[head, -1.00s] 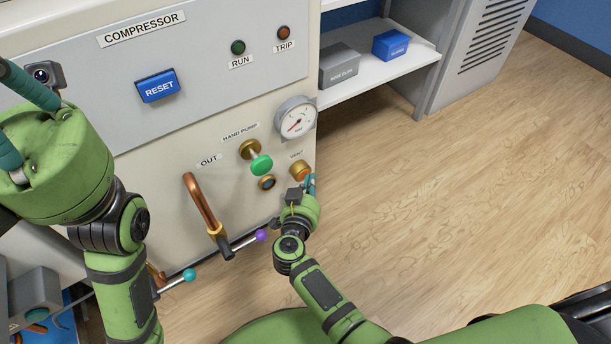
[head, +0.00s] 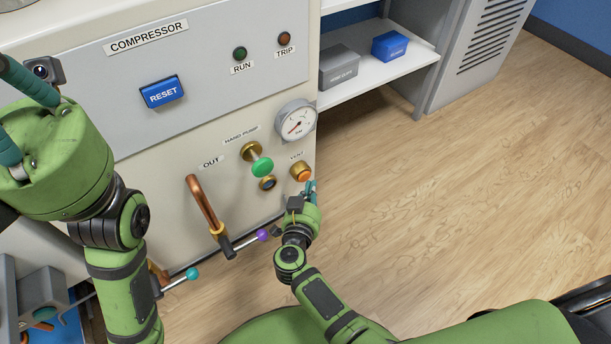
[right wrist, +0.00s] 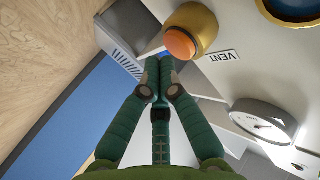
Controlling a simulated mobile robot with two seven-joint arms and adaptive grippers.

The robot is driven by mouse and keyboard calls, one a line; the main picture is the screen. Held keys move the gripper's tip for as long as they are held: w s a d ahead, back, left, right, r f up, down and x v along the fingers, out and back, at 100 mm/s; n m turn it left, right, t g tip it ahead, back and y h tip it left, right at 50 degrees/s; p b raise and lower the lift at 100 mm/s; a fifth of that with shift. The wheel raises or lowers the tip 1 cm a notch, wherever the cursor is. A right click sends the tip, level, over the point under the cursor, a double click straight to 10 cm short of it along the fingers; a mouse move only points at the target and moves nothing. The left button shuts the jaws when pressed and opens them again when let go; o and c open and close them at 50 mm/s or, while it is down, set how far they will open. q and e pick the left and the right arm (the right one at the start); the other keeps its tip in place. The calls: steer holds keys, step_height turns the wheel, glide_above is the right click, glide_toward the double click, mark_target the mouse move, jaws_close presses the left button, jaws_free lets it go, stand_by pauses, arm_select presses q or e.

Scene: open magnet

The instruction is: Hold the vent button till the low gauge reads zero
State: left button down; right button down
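The vent button (head: 301,171) is an orange cap in a brass collar on the lower right of the compressor panel. In the right wrist view the orange cap (right wrist: 180,43) shows close beyond the fingers, to their upper right, with no visible contact. The gauge (head: 296,121) is above the button; its red needle points to the lower left. It shows at a slant in the right wrist view (right wrist: 262,122), too small to read. My right gripper (head: 311,185) is just below the button, its teal fingertips together and empty. My left gripper (head: 18,110) is at the left edge, its fingertips cut off.
The green hand pump knob (head: 262,166) is left of the vent button. A copper outlet pipe (head: 202,204) and a purple-tipped lever (head: 250,241) stick out lower left. A shelf (head: 385,62) with boxes stands at the back. The floor at right is clear.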

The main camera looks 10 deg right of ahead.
steer(key=s+p, duration=0.1)
steer(key=s+d+p, duration=0.1)
steer(key=s, duration=0.1)
steer(key=s+p, duration=0.1)
steer(key=shift+s+d, duration=0.25)
steer(key=shift+s, duration=0.1)
stand_by(0.3)
